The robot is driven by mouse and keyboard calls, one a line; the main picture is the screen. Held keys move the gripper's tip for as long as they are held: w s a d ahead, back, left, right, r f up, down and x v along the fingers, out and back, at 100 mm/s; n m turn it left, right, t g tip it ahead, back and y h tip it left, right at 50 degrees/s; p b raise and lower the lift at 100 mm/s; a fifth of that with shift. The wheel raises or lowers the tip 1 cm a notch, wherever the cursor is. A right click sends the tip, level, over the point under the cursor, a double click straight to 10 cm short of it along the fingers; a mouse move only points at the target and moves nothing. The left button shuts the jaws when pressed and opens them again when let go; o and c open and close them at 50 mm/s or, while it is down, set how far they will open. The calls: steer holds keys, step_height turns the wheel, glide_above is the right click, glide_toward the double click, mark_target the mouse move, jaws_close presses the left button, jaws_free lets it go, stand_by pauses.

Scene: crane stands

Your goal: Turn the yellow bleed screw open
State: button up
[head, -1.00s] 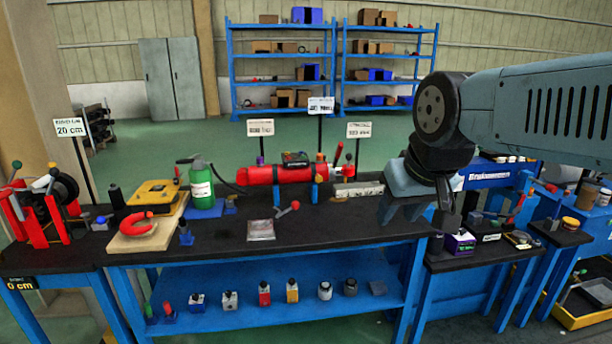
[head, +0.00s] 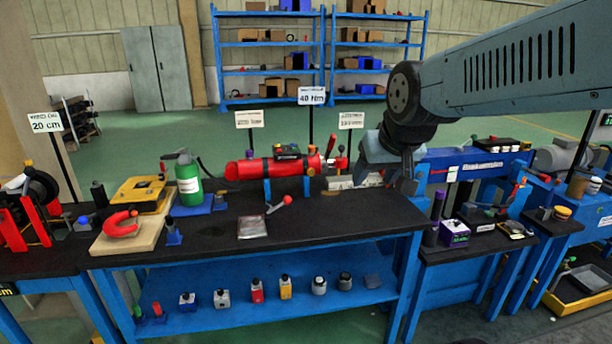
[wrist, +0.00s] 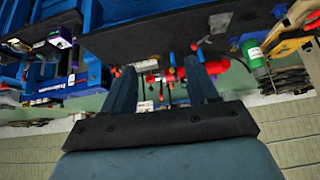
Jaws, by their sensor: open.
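A red cylinder (head: 290,167) lies on blue supports at the back of the middle bench. Small knobs and levers stand at its right end. A small yellow-orange part (head: 313,171) shows there, too small to tell whether it is the bleed screw. My gripper (head: 366,172) is just right of the cylinder's end, open and apparently empty; its fingertips are hard to make out there. In the wrist view, the fingers of my gripper (wrist: 162,85) are spread, with red parts (wrist: 180,73) showing beyond and between them.
A green bottle (head: 188,182), a yellow case (head: 141,193) and a red clamp-like piece (head: 122,224) stand left. A red-tipped lever (head: 279,204) and a grey packet (head: 252,227) lie in front. Sign posts rise behind the cylinder. The bench's right front (head: 370,215) is clear.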

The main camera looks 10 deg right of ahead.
mark_target(312, 173)
steer(key=w+f+m+t, duration=0.1)
steer(key=w+f+t, duration=0.25)
steer(key=w, duration=1.15)
steer(key=w+f+t, duration=0.2)
steer(key=w+f, duration=0.2)
steer(key=w, duration=1)
steer(key=w+f+m+t, duration=0.1)
steer(key=w+f+t, duration=0.2)
steer(key=w+f, duration=0.45)
steer(key=w+f+m+t, duration=0.1)
steer(key=w+f+t, duration=0.3)
steer(key=f, duration=0.7)
steer(key=shift+g, duration=0.75)
steer(key=w, duration=1.5)
steer(key=shift+r, duration=0.1)
